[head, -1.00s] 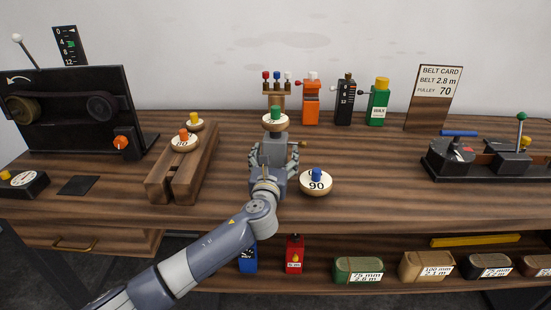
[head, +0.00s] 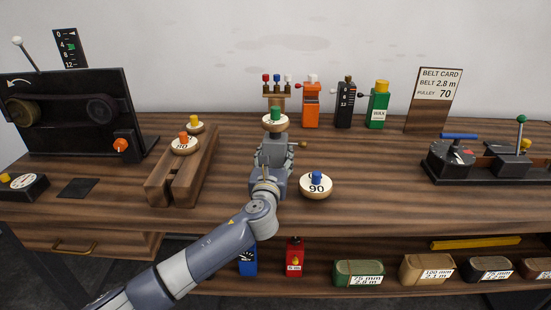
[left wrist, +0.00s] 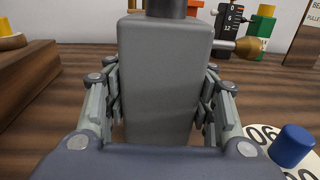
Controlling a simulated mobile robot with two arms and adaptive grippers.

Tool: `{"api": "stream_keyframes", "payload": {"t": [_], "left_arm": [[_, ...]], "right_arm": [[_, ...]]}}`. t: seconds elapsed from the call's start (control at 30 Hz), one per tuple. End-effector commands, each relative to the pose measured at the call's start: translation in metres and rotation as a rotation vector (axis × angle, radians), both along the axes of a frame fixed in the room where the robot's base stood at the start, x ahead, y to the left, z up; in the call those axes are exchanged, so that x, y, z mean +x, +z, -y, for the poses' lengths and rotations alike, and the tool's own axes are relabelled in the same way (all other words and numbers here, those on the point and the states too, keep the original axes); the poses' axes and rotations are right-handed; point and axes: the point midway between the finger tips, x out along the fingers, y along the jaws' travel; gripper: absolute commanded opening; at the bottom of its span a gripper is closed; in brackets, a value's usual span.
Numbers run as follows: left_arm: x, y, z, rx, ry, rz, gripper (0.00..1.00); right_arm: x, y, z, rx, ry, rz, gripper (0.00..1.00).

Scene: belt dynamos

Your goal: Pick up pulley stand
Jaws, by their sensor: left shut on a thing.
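The pulley stand (head: 273,150) is a grey block with a brass knob (head: 298,144) at its right side. A pale pulley with a green knob (head: 275,114) shows at its top in the head view. My left gripper (head: 272,165) is shut on the stand from the front. In the left wrist view the grey block (left wrist: 160,80) stands upright between the two fingers, one on each side. Its lower end is hidden behind my gripper, so I cannot tell whether it touches the table. My right gripper is not in view.
A wooden rack (head: 160,186) with pulleys stands at the left. Several small coloured containers, including an orange one (head: 311,106), stand behind.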

Motion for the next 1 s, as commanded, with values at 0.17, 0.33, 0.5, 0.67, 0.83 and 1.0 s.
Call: {"api": "stream_keyframes", "payload": {"t": [0.17,0.33,0.5,0.67,0.83,1.0], "left_arm": [[0.000,0.025,0.001,-0.002,-0.003,0.012,0.00],[-0.006,0.034,0.001,-0.001,-0.004,0.009,0.00],[-0.025,0.035,0.002,-0.001,-0.004,0.009,0.00],[-0.054,0.037,0.002,-0.002,-0.005,0.009,0.00],[-0.089,0.040,0.003,-0.003,-0.005,0.009,0.00],[-0.121,0.043,0.004,-0.003,-0.005,0.010,0.00]], "right_arm": [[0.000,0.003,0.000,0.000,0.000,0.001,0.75],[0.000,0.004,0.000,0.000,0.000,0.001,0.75],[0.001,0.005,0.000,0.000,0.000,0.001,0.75],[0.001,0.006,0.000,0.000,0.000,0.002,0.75],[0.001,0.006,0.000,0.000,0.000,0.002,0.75],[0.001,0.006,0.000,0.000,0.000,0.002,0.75]]}}
